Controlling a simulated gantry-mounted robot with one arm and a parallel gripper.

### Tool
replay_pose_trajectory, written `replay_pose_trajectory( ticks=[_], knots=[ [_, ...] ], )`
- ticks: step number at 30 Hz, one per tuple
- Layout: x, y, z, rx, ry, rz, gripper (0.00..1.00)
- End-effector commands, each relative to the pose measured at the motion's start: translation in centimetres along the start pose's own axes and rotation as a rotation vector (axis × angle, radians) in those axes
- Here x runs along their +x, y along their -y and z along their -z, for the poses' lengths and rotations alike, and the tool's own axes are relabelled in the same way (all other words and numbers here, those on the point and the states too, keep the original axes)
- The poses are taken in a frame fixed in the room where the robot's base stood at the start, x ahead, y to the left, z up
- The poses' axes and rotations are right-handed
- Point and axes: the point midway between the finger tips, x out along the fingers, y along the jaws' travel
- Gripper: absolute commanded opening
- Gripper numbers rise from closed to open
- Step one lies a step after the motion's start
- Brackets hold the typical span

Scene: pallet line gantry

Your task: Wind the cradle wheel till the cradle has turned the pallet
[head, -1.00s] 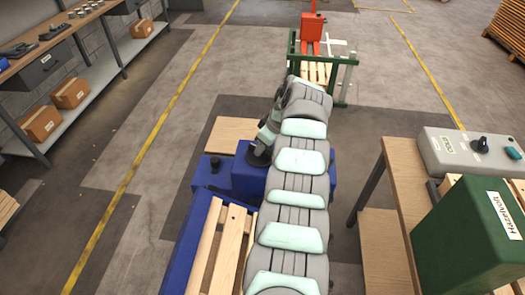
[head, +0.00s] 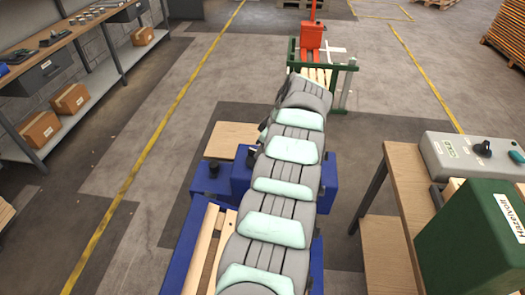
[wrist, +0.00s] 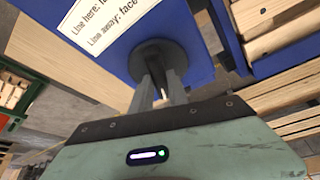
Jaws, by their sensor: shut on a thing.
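The blue cradle (head: 196,215) stands at the centre of the head view, with the pale wooden slats of a pallet (head: 208,240) at its near part. My arm covers much of both. In the wrist view, the cradle wheel (wrist: 160,52) shows as a dark round piece on a blue face with a white printed label (wrist: 120,18). My gripper (wrist: 160,88) is shut on the wheel's grip, just in front of that face. The grip itself is mostly hidden between the fingers. In the head view, my gripper is hidden behind the arm.
A green frame (head: 345,82) with slats and a red lift (head: 312,40) stands beyond the cradle. A table with a grey control box (head: 465,158) and a green box (head: 480,245) is at right. Shelves stand at left. The floor between shelves and cradle is clear.

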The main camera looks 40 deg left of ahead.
Motion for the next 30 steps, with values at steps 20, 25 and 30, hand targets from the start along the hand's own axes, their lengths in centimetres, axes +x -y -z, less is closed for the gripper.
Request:
replay_pose_trajectory(
  ticks=[20,25,30],
  knots=[
    [0.0,0.0,0.0,0.0,0.0,0.0,0.42],
    [-1.0,-0.1,0.0,0.001,-0.002,0.0,0.42],
    [-3.5,0.0,-0.1,0.001,0.003,-0.001,0.42]
  ],
)
